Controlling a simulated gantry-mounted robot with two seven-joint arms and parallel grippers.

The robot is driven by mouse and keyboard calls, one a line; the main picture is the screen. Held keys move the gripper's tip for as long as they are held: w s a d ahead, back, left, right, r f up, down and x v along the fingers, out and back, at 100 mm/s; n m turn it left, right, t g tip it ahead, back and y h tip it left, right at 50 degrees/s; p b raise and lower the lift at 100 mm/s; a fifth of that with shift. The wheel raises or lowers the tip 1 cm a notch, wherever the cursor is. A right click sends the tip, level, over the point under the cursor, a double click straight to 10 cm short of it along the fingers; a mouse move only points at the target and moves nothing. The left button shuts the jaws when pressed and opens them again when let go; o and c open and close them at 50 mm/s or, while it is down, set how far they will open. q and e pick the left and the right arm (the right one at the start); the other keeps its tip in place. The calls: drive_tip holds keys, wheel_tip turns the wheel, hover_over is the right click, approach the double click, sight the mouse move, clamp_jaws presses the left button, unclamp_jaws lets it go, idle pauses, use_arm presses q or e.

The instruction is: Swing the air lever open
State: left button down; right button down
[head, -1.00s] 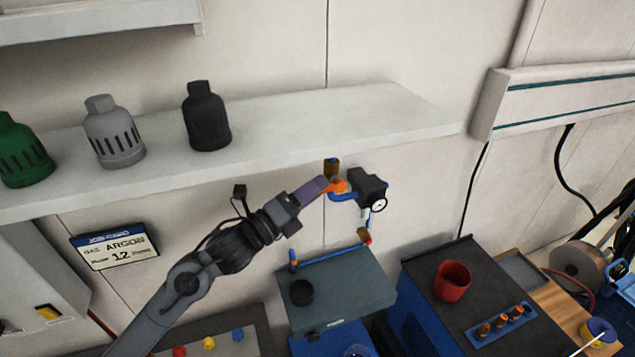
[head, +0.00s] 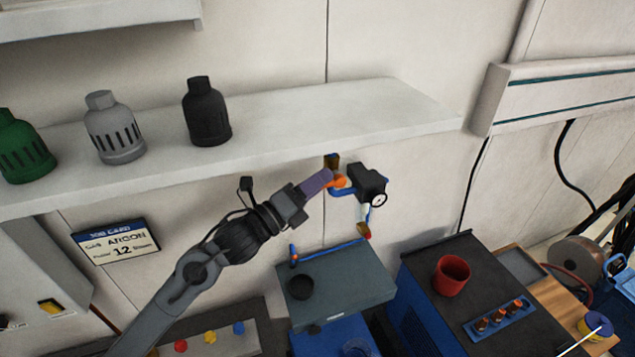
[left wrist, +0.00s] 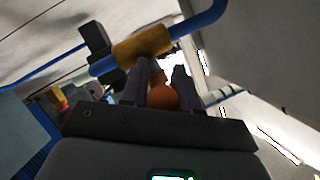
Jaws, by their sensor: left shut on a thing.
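The air lever (head: 338,181) is a small orange handle by the brass valve (head: 332,161) on the blue air pipe, on the wall just below the shelf's front edge. My left gripper (head: 328,179) reaches it from the lower left and is shut on the lever. In the left wrist view, the orange lever (left wrist: 162,96) sits between my two dark fingers (left wrist: 163,88), with the brass valve body (left wrist: 143,46) and blue pipe (left wrist: 200,22) just beyond. The fingers hide part of the lever. My right gripper is not in view.
A black regulator with a round gauge (head: 366,184) hangs right of the valve. A shelf (head: 300,121) with green, grey and black caps (head: 207,115) runs above. Below are a grey-topped box (head: 345,290) and a dark cabinet holding a red cup (head: 452,275).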

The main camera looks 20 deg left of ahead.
use_arm(q)
drive_tip(key=shift+r, duration=0.2)
drive_tip(key=r+g+y+p, duration=0.1)
drive_tip(key=g+p, duration=0.1)
drive_tip(key=p, duration=0.3)
drive_tip(key=r+m+g+y+p, duration=0.1)
drive_tip(key=g+p, duration=0.1)
drive_tip(key=p, duration=0.2)
drive_tip(key=shift+w+d+r+m+p, duration=0.2)
drive_tip(key=shift+m+p, duration=0.1)
drive_tip(key=shift+p, duration=0.1)
drive_tip(key=shift+f+g+p, duration=0.2)
drive_tip(key=shift+g+p, duration=0.1)
drive_tip(key=shift+p, duration=0.05)
drive_tip(key=shift+f, duration=0.1)
drive_tip(key=c, duration=1.1)
unclamp_jaws()
